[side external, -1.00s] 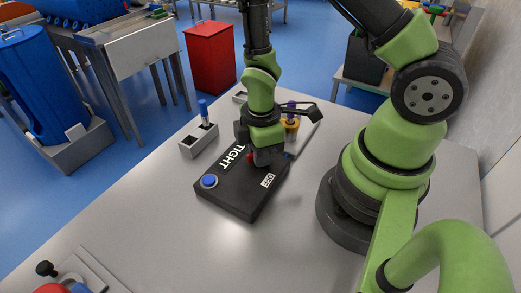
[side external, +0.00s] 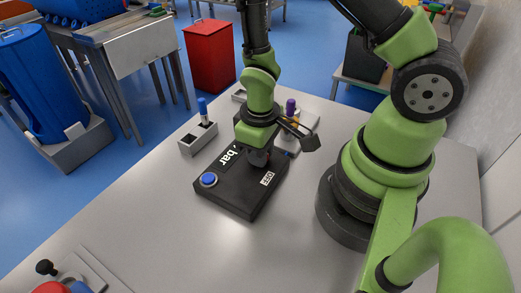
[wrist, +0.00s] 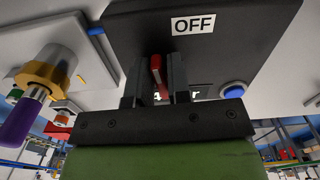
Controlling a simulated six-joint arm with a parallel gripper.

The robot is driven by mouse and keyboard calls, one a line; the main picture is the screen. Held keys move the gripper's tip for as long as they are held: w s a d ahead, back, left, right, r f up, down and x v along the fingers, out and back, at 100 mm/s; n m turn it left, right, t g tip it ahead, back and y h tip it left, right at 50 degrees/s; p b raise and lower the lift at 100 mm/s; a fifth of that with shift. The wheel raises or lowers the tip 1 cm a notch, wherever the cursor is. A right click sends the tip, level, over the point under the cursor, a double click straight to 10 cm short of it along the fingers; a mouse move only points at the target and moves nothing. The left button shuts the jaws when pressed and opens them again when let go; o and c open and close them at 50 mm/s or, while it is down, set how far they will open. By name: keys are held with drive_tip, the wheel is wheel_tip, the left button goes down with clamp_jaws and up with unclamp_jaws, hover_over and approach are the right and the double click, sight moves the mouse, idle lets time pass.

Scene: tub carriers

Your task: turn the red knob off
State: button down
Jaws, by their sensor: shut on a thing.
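The red knob (wrist: 156,70) sits on a black box, between the two fingers of my gripper (wrist: 158,78) in the wrist view. My gripper is shut on the knob, from above. The black box (side external: 228,197) lies on the grey table, with a blue button (side external: 209,180) near its left end. A white OFF label (wrist: 193,24) is on its top; it also shows at the right of the box in the side view (side external: 268,178). In the side view my gripper (side external: 258,158) hides the knob. White lettering on the box is partly covered by my gripper.
A grey holder (side external: 197,140) with a blue-capped piece stands behind the box. A light plate with a purple-handled, brass-coloured fitting (wrist: 44,78) is beside the box. A red and blue item (side external: 60,287) lies at the front left.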

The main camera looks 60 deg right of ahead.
drive_tip(key=shift+m, duration=0.5)
drive_tip(key=c, duration=1.2)
unclamp_jaws()
drive_tip(key=shift+o, duration=0.2)
drive_tip(key=shift+r, duration=0.1)
wheel_tip(320, 180, up, 10)
drive_tip(key=shift+f, duration=0.1)
